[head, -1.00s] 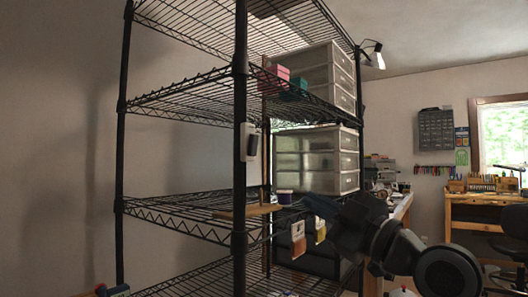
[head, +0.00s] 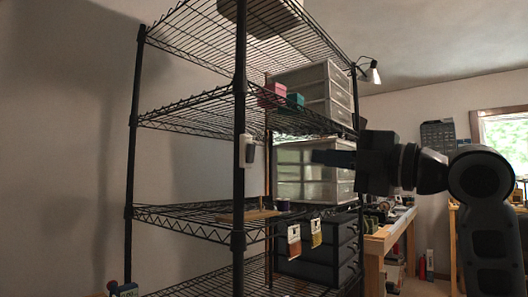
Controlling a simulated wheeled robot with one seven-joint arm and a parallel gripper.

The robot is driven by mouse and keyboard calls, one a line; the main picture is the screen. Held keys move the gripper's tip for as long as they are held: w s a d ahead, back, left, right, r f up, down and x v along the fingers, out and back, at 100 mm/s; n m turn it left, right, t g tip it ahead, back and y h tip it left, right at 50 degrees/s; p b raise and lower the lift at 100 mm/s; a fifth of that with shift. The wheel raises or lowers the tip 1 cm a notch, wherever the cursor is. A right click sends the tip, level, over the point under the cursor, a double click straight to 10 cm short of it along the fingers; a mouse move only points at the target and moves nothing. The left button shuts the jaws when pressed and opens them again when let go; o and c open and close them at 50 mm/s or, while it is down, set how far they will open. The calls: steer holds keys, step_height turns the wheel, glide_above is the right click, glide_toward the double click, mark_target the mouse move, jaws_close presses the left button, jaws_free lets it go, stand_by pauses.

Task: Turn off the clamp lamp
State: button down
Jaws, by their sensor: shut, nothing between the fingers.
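The clamp lamp (head: 374,75) is fixed near the top of the shelf's right rear post, its thin arm bent and its head hanging down with a bright white face. I cannot tell a switch on it. A small white and dark box (head: 248,151) is on the front post; I cannot tell what it is. My gripper (head: 322,157) is shut and empty, pointing left in front of the middle drawer unit. It is below and left of the lamp, apart from it.
The black wire shelf (head: 190,213) fills the middle. Clear drawer units (head: 298,185), pink (head: 270,97) and teal (head: 295,101) boxes and hanging brushes (head: 293,240) are on it. A wooden workbench (head: 378,245) stands at right.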

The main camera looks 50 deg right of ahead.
steer(key=p, duration=0.6)
glide_toward(253, 148)
steer(key=w, duration=0.4)
steer(key=w+r, duration=0.1)
steer(key=w, duration=0.2)
steer(key=shift+w+r+g+p, duration=0.3)
steer(key=shift+g+p, duration=0.45)
steer(key=shift+g, duration=0.05)
steer(key=shift+s+a, duration=0.1)
steer(key=shift+s, duration=0.05)
